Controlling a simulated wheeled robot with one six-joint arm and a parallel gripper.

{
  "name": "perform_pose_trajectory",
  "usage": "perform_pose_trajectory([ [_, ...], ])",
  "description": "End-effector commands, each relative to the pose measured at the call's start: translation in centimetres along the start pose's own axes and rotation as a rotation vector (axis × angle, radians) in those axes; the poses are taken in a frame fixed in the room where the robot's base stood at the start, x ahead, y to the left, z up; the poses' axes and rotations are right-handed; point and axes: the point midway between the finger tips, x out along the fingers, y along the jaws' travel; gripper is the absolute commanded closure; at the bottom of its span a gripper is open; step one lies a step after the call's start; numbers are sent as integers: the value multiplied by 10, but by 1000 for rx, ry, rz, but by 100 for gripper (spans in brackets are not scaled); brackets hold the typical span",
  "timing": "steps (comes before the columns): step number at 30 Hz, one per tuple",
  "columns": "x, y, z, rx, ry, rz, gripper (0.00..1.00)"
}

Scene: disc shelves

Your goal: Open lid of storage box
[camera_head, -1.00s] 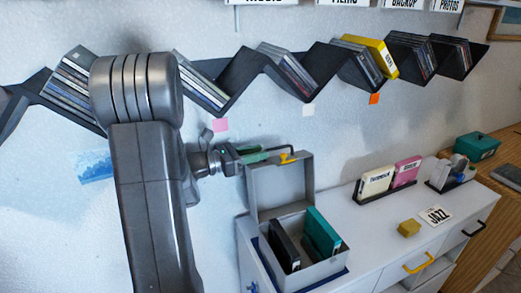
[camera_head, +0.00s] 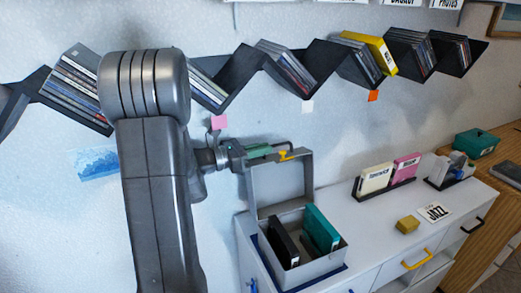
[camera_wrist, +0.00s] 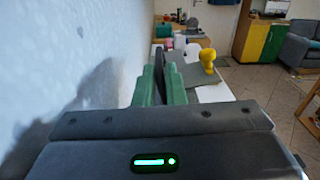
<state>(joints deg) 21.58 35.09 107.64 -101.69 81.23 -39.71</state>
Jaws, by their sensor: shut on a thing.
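The grey storage box (camera_head: 318,267) stands open on the white cabinet, with a black case (camera_head: 283,243) and a teal case (camera_head: 321,229) inside. Its lid (camera_head: 278,186) stands roughly upright at the back. A dark handle with a yellow part (camera_head: 287,155) is at the lid's upper edge. My gripper (camera_head: 262,151) reaches in from the left at that edge, its green fingers shut on the handle. In the wrist view, the green fingers (camera_wrist: 160,86) close around a dark piece, with the grey lid (camera_wrist: 206,76) and yellow part (camera_wrist: 208,58) just right. The exact contact is partly hidden.
The wall is close behind my gripper. A zigzag disc shelf (camera_head: 238,70) runs above. To the right on the cabinet (camera_head: 352,236) stand a white case (camera_head: 376,178), a pink case (camera_head: 406,168) and a yellow block (camera_head: 408,224). The cabinet top between box and cases is clear.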

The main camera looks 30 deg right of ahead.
Motion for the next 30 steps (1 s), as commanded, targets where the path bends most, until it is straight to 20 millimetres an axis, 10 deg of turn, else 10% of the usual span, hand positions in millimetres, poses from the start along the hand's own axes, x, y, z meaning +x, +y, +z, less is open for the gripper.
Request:
perform_pose_trajectory([
  [17,0,-19,6,101,0,1,100],
  [21,0,-19,6,101,0,1,69],
  [30,-1,-19,6,100,0,1,69],
])
